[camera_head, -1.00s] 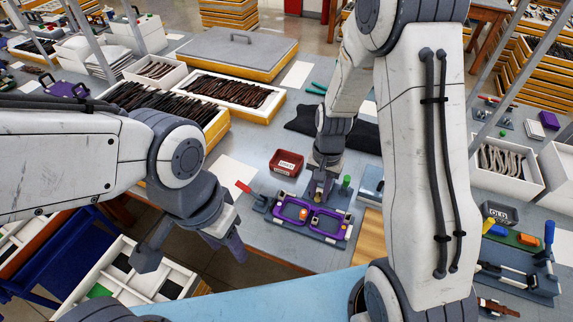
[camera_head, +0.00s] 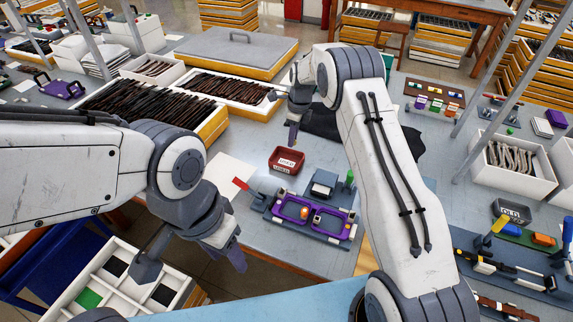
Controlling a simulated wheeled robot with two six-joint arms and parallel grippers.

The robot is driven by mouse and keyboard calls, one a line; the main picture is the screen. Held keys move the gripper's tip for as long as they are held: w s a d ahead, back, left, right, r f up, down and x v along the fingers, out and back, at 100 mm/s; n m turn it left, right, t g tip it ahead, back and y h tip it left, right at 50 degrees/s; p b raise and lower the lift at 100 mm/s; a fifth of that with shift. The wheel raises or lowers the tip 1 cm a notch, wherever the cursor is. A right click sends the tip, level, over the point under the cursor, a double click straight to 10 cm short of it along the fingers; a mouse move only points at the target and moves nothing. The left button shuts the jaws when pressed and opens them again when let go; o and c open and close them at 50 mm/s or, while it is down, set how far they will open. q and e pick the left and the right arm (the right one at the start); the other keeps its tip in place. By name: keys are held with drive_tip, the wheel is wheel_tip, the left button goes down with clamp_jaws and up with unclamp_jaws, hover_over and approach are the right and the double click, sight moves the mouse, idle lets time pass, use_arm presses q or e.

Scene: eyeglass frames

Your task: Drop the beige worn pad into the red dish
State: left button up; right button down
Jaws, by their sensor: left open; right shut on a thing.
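The red dish (camera_head: 286,161) with a white label sits on the grey bench behind the purple eyeglass frame (camera_head: 313,216), which lies in a dark fixture. My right gripper (camera_head: 292,138) points down just behind and above the dish, slightly right of its middle. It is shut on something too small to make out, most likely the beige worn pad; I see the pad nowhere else. My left gripper (camera_head: 193,262) is open and empty over the bench's front edge, near the white compartment tray (camera_head: 112,272).
A white sheet (camera_head: 228,176) lies left of the dish. A dark cloth (camera_head: 322,122) lies behind and right of it. A box of dark frames (camera_head: 228,92) stands at the back. A green-topped peg (camera_head: 350,178) rises behind the fixture.

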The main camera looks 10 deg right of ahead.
drive_tip(key=shift+w+f+b, duration=0.15)
drive_tip(key=shift+f+b, duration=0.15)
drive_tip(key=shift+f, duration=0.05)
wheel_tip(320, 180, down, 5)
drive_tip(key=b, duration=0.4)
drive_tip(key=shift+f, duration=0.2)
drive_tip(key=c, duration=0.6)
unclamp_jaws()
drive_tip(key=shift+c, duration=0.2)
drive_tip(key=shift+r, duration=0.1)
